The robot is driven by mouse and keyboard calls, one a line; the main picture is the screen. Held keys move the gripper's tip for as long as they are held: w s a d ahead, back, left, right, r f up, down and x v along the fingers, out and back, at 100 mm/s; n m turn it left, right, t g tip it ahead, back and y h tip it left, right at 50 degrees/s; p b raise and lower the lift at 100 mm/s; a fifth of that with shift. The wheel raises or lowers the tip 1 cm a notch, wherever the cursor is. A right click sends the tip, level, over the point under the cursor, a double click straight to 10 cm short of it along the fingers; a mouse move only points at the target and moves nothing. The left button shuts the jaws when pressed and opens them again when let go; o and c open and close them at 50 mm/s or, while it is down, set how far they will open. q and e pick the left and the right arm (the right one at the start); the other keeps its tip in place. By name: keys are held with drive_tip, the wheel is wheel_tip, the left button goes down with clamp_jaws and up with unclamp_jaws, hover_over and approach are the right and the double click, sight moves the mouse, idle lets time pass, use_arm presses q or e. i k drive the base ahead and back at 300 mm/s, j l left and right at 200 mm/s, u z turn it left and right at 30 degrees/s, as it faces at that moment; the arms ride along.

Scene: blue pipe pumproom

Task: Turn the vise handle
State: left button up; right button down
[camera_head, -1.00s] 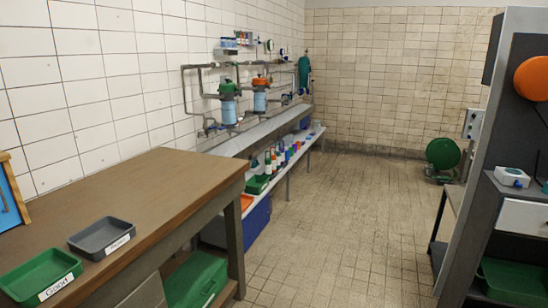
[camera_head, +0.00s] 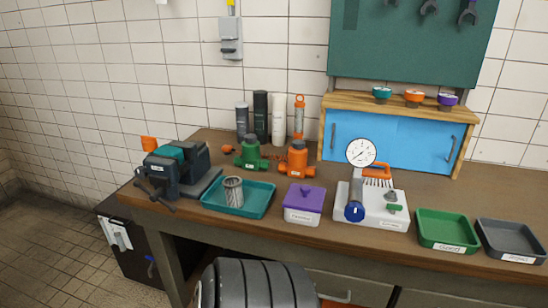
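The dark grey vise (camera_head: 181,172) stands on the left end of the wooden workbench, with a teal piece at its jaws. Its dark handle (camera_head: 156,192) is a slanted bar on the front left side, near the bench edge. I cannot tell whether the teal piece is clamped. Neither of my grippers is in view, and nothing is seen touching the vise or its handle.
On the workbench (camera_head: 290,241), right of the vise, are a teal tray (camera_head: 258,197) with a metal mesh cylinder, a purple box (camera_head: 304,199), a gauge stand (camera_head: 386,209), a green tray (camera_head: 447,229) and a grey tray (camera_head: 512,239). Floor is open at left.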

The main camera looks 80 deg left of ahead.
sight(155, 196)
drive_tip(key=u, duration=3.45)
